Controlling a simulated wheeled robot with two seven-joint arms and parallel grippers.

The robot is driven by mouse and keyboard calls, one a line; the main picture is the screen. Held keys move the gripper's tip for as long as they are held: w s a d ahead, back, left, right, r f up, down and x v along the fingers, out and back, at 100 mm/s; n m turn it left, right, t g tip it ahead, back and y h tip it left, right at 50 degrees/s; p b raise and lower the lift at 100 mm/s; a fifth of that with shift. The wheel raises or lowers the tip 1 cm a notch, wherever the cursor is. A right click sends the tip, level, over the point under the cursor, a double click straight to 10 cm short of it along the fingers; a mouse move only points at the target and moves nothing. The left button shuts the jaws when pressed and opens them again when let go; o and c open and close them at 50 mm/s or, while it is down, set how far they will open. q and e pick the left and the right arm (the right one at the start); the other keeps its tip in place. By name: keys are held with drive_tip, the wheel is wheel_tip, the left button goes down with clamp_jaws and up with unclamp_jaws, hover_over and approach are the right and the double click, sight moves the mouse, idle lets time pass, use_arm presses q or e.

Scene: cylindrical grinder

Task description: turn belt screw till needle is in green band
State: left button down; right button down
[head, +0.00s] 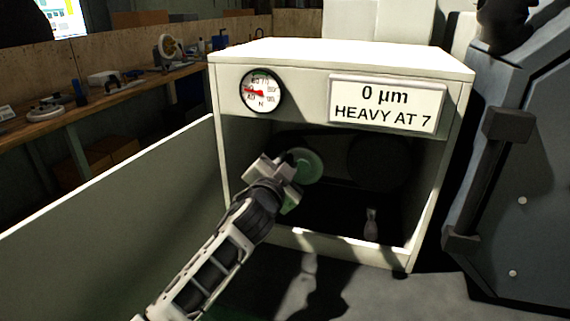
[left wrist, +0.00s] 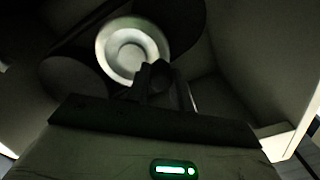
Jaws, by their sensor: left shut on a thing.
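My left gripper (head: 285,172) reaches into the open front of the white cabinet (head: 228,130). A round greenish-lit disc (head: 307,165) sits just past its fingers. In the left wrist view the fingers (left wrist: 155,78) are shut at the lower rim of a pale round wheel (left wrist: 130,50); the belt screw itself is hard to make out there. The gauge (head: 261,92) is on the cabinet's upper left front.
A sign (head: 386,104) on the cabinet reads "0 µm HEAVY AT 7". A small bottle-like object (head: 371,224) stands on the cabinet floor. A pale panel (head: 120,220) stands at left, a dark machine (head: 520,180) at right. A workbench (head: 110,95) lies behind.

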use_arm(q)
drive_tip(key=c, duration=1.2)
unclamp_jaws()
drive_tip(key=shift+c, duration=0.2)
drive_tip(key=v, duration=1.6)
drive_tip(key=shift+b, duration=0.45)
